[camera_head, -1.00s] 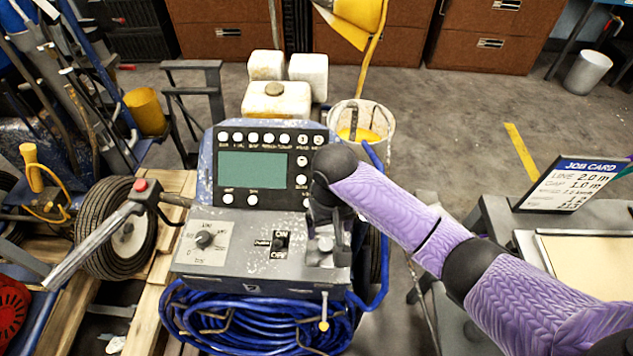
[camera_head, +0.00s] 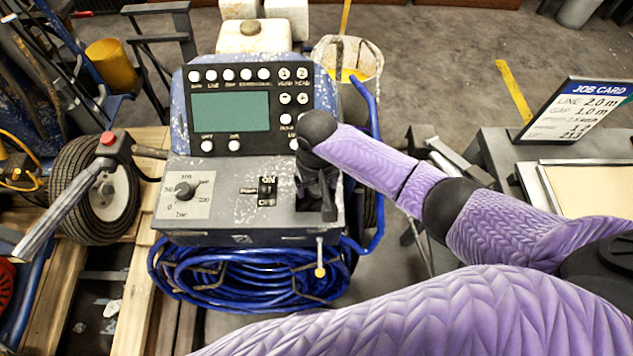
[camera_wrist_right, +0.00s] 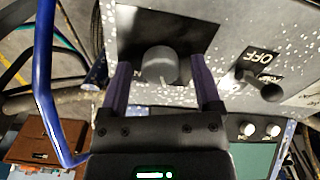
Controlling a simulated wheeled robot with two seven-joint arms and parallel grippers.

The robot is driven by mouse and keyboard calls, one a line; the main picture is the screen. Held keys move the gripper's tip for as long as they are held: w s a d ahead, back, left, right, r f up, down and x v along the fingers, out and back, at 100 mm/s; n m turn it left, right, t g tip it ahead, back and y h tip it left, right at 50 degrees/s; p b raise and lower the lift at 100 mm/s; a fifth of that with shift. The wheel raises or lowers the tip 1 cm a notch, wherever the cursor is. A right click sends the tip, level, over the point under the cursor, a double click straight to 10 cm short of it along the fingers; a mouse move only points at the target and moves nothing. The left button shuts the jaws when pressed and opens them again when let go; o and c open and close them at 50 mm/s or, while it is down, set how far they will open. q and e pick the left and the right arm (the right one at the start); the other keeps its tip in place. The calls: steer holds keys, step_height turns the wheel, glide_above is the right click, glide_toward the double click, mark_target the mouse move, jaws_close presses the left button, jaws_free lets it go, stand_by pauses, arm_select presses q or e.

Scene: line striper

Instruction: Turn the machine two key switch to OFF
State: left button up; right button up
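The line striper's sloped control panel (camera_head: 225,212) is in the middle of the head view. A round grey knob with a pale pointer mark (camera_wrist_right: 160,64) sits on a dark plate in the right wrist view. My right gripper (camera_head: 322,198) is over this plate at the panel's right side and hides the knob in the head view. In the wrist view my right gripper (camera_wrist_right: 162,80) is open, one finger on each side of the knob, with gaps visible. A small ON/OFF toggle (camera_head: 267,190) stands left of the gripper. My left gripper is out of view.
A pressure dial (camera_head: 185,190) is on the panel's left. A screen with buttons (camera_head: 230,112) rises behind. Blue hose (camera_head: 240,272) is coiled below, and a bucket (camera_head: 350,62) stands behind. A job card (camera_head: 578,108) is at the right.

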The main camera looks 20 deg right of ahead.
mark_target(316, 187)
jaws_close()
steer(key=shift+r+n+p, duration=0.2)
steer(key=shift+n+p, duration=0.3)
steer(key=shift+p, duration=0.2)
steer(key=shift+f, duration=0.15)
steer(key=shift+o, duration=0.5)
jaws_free()
step_height(316, 187, up, 10)
steer(key=p, duration=0.4)
steer(key=shift+p, duration=0.35)
steer(key=shift+f, duration=0.1)
